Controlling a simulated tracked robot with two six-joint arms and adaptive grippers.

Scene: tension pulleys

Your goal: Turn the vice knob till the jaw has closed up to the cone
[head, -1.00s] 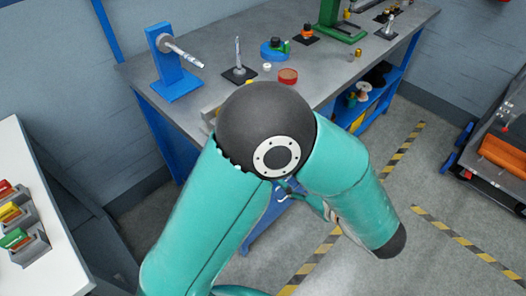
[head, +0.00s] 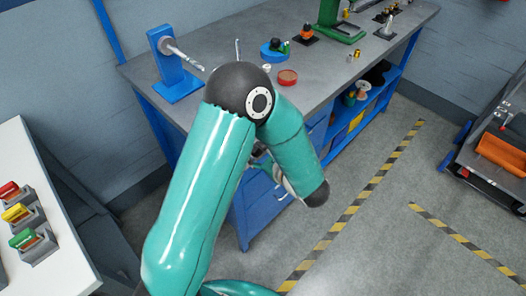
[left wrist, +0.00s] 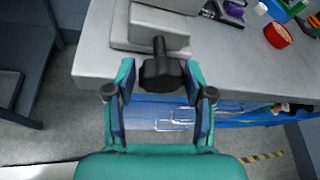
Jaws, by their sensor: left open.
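In the left wrist view, the black vice knob (left wrist: 161,75) sits on a short shaft at the front of the grey vice (left wrist: 158,22), at the bench edge. My left gripper (left wrist: 160,84) is open, with one teal finger on each side of the knob. Small gaps show between the fingers and the knob, so it is not gripped. The cone and the jaw gap cannot be made out. In the head view my left arm hides the vice and most of the gripper. My right gripper is in no view.
The grey workbench (head: 340,58) holds a blue post stand (head: 174,72), a red round dish (head: 287,77), a blue round base (head: 275,50) and a green stand (head: 342,30). A white table (head: 50,270) with coloured items stands at left.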

